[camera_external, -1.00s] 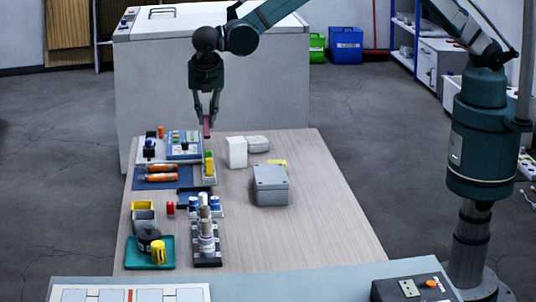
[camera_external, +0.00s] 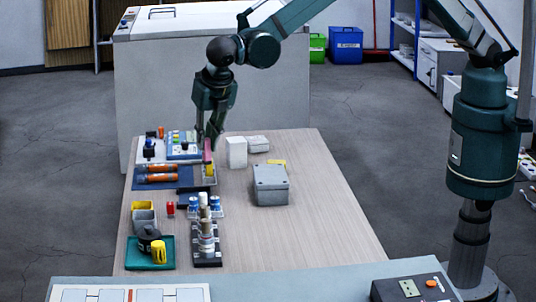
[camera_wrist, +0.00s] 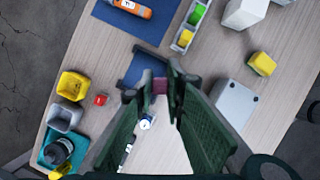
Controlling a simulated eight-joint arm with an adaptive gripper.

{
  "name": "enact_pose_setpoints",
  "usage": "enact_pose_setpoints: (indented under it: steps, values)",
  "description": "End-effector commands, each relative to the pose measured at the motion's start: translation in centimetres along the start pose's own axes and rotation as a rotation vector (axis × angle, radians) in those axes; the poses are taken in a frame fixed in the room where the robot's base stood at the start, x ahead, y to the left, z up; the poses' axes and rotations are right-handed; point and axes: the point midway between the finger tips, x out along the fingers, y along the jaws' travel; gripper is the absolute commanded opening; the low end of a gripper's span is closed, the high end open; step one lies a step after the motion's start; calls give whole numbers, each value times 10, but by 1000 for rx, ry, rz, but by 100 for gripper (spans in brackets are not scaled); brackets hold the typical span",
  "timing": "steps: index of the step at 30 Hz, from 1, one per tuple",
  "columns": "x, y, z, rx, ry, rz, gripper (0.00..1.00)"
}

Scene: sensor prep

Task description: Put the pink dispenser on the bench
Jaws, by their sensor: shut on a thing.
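My gripper (camera_external: 209,139) is shut on the pink dispenser (camera_external: 208,151), a small upright piece hanging below the fingertips over the back part of the wooden bench (camera_external: 320,225). In the wrist view the dispenser (camera_wrist: 160,86) shows as a small pink patch between the fingertips (camera_wrist: 159,80), and the fingers hide much of it. In the external view it overlaps the tray with yellow and green blocks. I cannot tell how far above the bench its lower end is.
A white block (camera_external: 236,153) and a grey box (camera_external: 270,186) stand right of the gripper. A tray with yellow and green blocks (camera_wrist: 190,24), a blue mat with orange tools (camera_external: 162,173) and bottles (camera_external: 206,238) crowd the left. The bench's right front is clear.

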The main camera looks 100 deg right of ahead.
Motion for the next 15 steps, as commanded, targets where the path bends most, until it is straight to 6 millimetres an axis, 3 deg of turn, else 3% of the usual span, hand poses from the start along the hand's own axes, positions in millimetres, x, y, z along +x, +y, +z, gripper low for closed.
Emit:
enact_pose_setpoints:
  steps: [1,15]
  values:
    - [-9,8,-20,-34,1,14,0]
    - [-79,52,-180,-341,5,135,0]
